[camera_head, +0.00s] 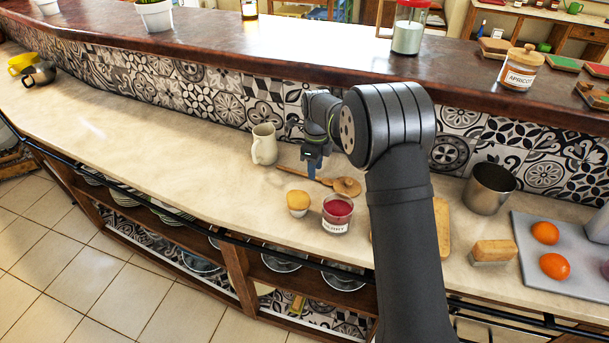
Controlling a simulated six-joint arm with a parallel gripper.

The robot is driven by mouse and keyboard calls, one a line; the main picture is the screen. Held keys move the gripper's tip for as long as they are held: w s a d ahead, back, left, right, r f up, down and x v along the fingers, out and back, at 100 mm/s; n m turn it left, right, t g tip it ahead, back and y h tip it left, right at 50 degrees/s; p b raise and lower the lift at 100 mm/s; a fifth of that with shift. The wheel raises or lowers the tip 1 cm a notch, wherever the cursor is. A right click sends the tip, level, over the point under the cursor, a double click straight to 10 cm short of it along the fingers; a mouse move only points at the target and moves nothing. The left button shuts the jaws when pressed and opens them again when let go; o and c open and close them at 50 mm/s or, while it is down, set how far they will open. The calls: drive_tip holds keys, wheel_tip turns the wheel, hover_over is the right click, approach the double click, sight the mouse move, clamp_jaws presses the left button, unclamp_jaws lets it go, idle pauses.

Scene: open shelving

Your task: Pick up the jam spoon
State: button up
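A wooden spoon (347,187), which looks like the jam spoon, lies on the pale counter, its round end to the right and its thin handle running left. My gripper (312,172) points down over the handle and hides part of it. I cannot tell whether the fingers touch the handle, or whether they are open or shut. A glass jar of red jam (337,214) with a white label stands just in front of the spoon.
A cream jug (264,144) stands left behind the spoon. A small yellow-topped cup (298,203) is left of the jam jar. A wooden board (442,228), partly behind my arm, and a metal pot (488,188) are to the right.

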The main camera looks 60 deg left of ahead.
wheel_tip(320, 180, down, 2)
drive_tip(key=shift+f, duration=0.1)
clamp_jaws()
